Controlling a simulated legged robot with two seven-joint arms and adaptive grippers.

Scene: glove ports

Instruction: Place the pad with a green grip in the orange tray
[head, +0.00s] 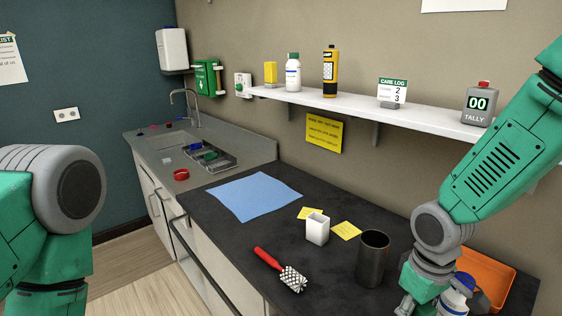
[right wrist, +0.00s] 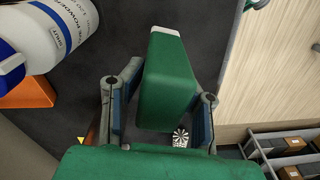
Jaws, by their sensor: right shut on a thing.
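The pad with a green grip (right wrist: 168,85) is between the two fingers of my right gripper (right wrist: 160,106) in the right wrist view. It is a green block with a thin white strip at its far end. The gripper is shut on it. In the head view the right gripper (head: 412,304) is at the bottom edge, left of the orange tray (head: 492,268), and the pad cannot be made out there. The tray's orange wall also shows at the left of the right wrist view (right wrist: 30,93). My left arm is at the left of the head view; its gripper is out of frame.
A white and blue bottle (head: 455,298) stands between the right gripper and the tray. A dark cup (head: 372,260), white holder (head: 317,228) and red-handled brush (head: 283,271) are left of the gripper. A blue cloth (head: 252,196) lies farther back.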

